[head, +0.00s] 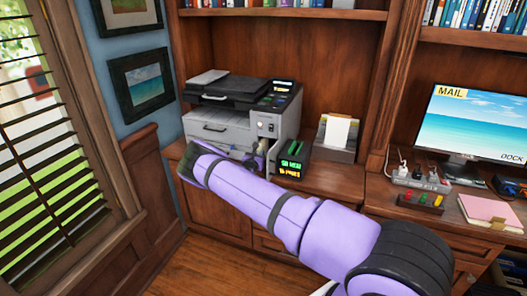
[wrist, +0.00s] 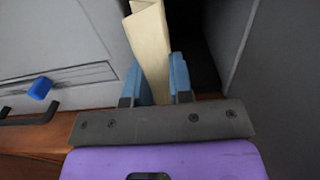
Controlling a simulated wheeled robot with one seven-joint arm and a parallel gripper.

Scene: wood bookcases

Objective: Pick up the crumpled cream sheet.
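The crumpled cream sheet (wrist: 150,40) shows in the wrist view as a narrow, folded upright piece, its top running out of the picture. My gripper (wrist: 160,80) has its two blue fingers on either side of the sheet's lower part, with no clear gap between fingers and paper. The sheet stands in front of a dark gap beside a grey box-like wall. In the head view my gripper (head: 255,158) is at the right front of the printer (head: 230,125), largely hidden by my purple arm.
Cabinet top (head: 335,182) is bare at the right. A blue knob (wrist: 40,88) shows on the grey front.

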